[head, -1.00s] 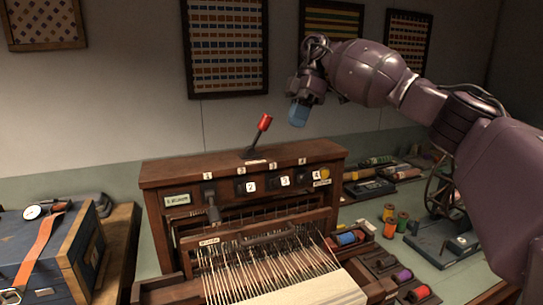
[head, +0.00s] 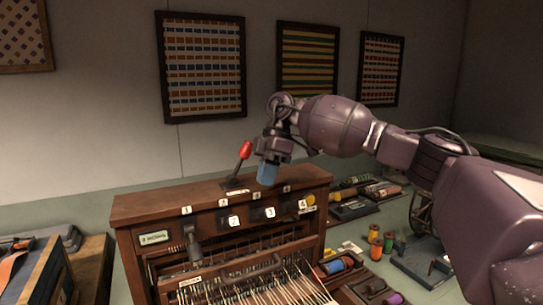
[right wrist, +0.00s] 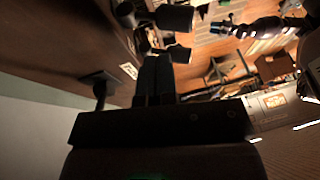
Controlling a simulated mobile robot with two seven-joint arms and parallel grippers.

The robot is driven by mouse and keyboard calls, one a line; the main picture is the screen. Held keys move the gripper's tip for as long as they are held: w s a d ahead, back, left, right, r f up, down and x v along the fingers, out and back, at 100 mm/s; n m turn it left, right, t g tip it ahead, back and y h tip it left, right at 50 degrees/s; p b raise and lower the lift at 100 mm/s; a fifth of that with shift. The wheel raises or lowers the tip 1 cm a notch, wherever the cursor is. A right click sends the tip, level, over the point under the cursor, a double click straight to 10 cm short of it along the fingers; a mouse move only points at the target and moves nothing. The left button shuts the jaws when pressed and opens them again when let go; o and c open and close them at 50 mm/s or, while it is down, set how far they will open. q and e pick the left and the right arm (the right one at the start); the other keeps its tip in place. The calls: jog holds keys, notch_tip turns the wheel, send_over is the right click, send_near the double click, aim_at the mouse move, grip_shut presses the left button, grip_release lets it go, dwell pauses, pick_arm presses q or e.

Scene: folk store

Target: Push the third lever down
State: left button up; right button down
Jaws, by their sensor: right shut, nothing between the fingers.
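The wooden loom (head: 150,206) has a row of positions numbered 1 to 4 along its top front. One lever with a red handle (head: 243,152) stands up and leans right from the top, near labels 2 and 3; I cannot tell which number it belongs to. A dark lever (head: 194,245) at position 1 hangs down the front. My right gripper (head: 267,173), with blue fingertips, is shut and empty just right of the red handle, above the loom top. In the right wrist view, my dark fingers (right wrist: 155,78) point toward the loom. My left gripper is out of view.
Coloured spools (head: 375,240) stand on the bench to the right. A blue case (head: 50,280) sits at the lower left. Framed textiles hang on the wall behind.

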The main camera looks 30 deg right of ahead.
aim_at(263, 213)
jog(key=f, duration=0.1)
jog(key=s+f, duration=0.1)
jog(key=f, duration=0.1)
jog(key=shift+s+a, duration=0.25)
jog(key=shift+a, duration=0.05)
jog(key=shift+s+a+f+p, duration=0.15)
jog(key=shift+s+f+p, duration=0.05)
jog(key=shift+f+p, duration=0.1)
